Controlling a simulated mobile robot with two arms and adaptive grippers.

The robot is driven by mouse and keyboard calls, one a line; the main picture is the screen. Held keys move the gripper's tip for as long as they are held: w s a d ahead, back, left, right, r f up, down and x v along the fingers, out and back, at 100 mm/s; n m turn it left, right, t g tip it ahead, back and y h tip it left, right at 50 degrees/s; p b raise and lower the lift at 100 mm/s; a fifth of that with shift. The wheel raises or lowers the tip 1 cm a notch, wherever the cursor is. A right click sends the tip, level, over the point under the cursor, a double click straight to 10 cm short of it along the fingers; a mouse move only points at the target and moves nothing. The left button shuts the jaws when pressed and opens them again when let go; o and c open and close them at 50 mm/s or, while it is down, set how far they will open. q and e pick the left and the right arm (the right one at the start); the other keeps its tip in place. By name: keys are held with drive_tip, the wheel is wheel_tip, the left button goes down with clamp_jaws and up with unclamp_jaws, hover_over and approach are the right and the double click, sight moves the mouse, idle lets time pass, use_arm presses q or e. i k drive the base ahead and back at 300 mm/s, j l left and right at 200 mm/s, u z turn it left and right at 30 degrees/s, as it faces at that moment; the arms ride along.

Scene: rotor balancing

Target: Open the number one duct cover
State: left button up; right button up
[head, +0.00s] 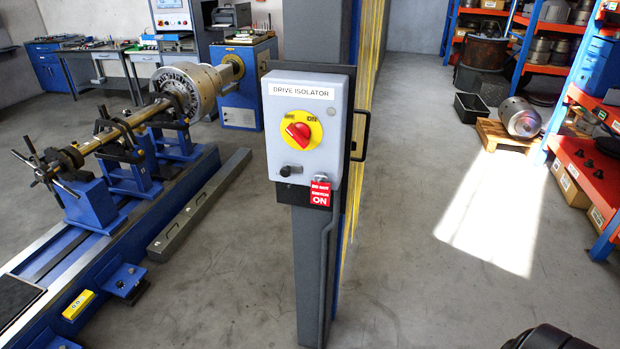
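No cover marked as number one duct cover can be made out in the head view. A long low grey bar-shaped box (200,205) lies on the floor beside the blue machine bed (188,178); I cannot tell whether it is a duct. Neither of my grippers is in view. A dark rounded part at the bottom right edge may be my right arm, but no fingers show.
A post close in front carries a grey box labelled DRIVE ISOLATOR (308,110), with a red knob (298,131) and a red tag (320,192). A rotor (190,88) sits on the machine at left. Orange-shelved racks (595,185) stand right.

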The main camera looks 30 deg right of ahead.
sight(169, 234)
drive_tip(key=i+l+u, duration=0.15)
drive_tip(key=i, duration=0.35)
drive_tip(key=i+l+u, duration=0.1)
drive_tip(key=i, duration=0.4)
drive_tip(key=i+j, duration=0.1)
drive_tip(key=i, duration=0.5)
drive_tip(key=i+j, duration=0.1)
drive_tip(key=i, duration=0.5)
drive_tip(key=i+l+z, duration=0.15)
drive_tip(key=i+z, duration=0.55)
drive_tip(key=i, duration=0.25)
